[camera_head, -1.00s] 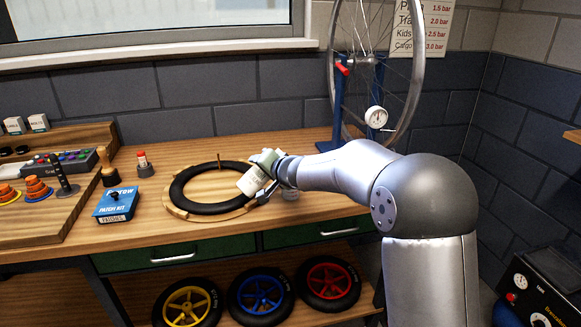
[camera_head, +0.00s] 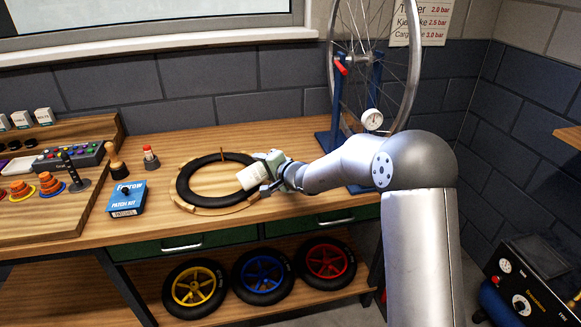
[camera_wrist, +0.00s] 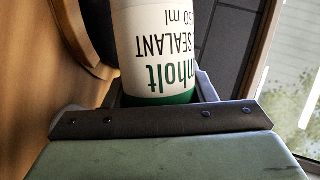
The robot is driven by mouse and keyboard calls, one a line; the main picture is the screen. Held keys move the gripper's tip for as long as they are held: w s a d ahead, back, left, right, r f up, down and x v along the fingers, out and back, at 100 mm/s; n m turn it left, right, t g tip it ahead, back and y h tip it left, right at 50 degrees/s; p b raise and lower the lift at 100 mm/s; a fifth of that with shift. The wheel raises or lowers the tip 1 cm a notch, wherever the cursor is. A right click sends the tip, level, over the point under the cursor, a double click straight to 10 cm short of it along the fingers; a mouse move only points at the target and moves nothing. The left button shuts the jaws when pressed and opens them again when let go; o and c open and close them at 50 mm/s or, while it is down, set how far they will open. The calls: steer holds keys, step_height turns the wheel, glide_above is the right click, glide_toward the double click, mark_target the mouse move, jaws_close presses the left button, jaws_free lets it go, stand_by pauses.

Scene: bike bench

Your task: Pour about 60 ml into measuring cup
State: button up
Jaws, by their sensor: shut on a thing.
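My gripper (camera_head: 272,180) is shut on a white sealant bottle (camera_head: 252,177) with a green base, above the right side of the black tyre. The bottle is tilted in the head view. In the wrist view its label (camera_wrist: 168,50) reads "SEALANT" upside down, and the bottle (camera_wrist: 160,85) sits between the jaws. Its mouth is not visible. I cannot make out a measuring cup in the current frames; my gripper and arm cover the bench area just right of the tyre.
A black tyre (camera_head: 184,190) lies on a round wooden holder (camera_head: 212,211). A blue patch kit box (camera_head: 126,198) and a red-capped item (camera_head: 151,157) stand to its left. A truing stand (camera_head: 336,139) with a wheel rises behind my arm. The bench front between box and tyre is clear.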

steer(key=shift+w+d+r+m+y, duration=0.15)
steer(key=shift+d+r+m+y, duration=0.15)
steer(key=shift+r+m, duration=0.15)
stand_by(0.7)
steer(key=shift+f+m+y+b, duration=0.3)
steer(key=shift+m+y+b, duration=0.1)
steer(key=shift+m+b, duration=0.25)
stand_by(0.9)
steer(key=shift+r, duration=0.15)
stand_by(0.7)
steer(key=shift+w+r+m+y, duration=0.25)
steer(key=shift+m+y, duration=0.15)
steer(key=shift+m, duration=0.1)
stand_by(1.0)
